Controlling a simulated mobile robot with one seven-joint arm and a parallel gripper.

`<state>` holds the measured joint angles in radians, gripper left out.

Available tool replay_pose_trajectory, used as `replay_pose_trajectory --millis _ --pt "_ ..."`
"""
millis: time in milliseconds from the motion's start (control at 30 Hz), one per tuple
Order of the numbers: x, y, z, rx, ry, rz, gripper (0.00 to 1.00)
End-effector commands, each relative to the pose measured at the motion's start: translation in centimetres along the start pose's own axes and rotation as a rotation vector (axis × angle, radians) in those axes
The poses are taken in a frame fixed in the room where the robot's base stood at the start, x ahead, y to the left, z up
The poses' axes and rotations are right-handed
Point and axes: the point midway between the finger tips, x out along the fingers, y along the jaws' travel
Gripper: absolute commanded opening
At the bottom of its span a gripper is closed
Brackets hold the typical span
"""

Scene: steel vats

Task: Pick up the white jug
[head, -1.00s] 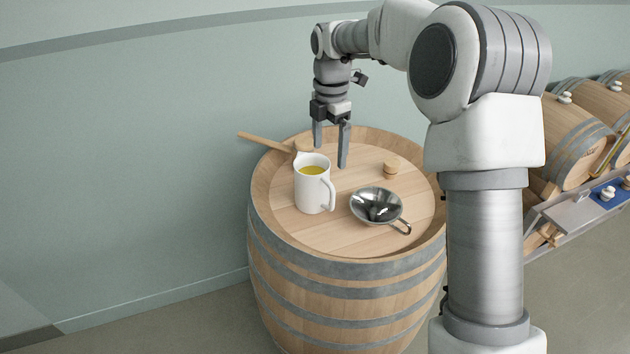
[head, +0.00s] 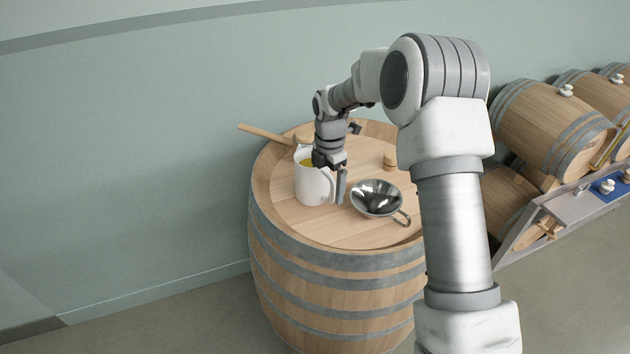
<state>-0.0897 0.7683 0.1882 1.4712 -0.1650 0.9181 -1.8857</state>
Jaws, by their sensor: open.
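The white jug (head: 312,187) stands upright on top of a wooden barrel (head: 335,270), with yellow liquid showing inside its mouth. My gripper (head: 337,186) is open and low at the jug's right side, by its handle. One finger shows to the right of the handle. The other finger is hidden, and the gripper body covers part of the jug's rim. I cannot tell whether the fingers touch the jug.
A small wooden bung (head: 390,160) sits at the back right. More barrels (head: 550,125) rest on a rack at right.

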Motion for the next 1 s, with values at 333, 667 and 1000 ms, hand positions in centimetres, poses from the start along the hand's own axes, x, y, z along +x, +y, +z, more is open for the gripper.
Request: replay_pose_trajectory --millis 333,667,1000 --pt "3.3 0.2 0.2 -0.001 0.0 0.001 0.98" --pt "3.3 0.1 0.2 0.0 0.0 0.001 0.68" --pt "3.3 0.1 0.2 0.0 0.0 0.0 0.07"
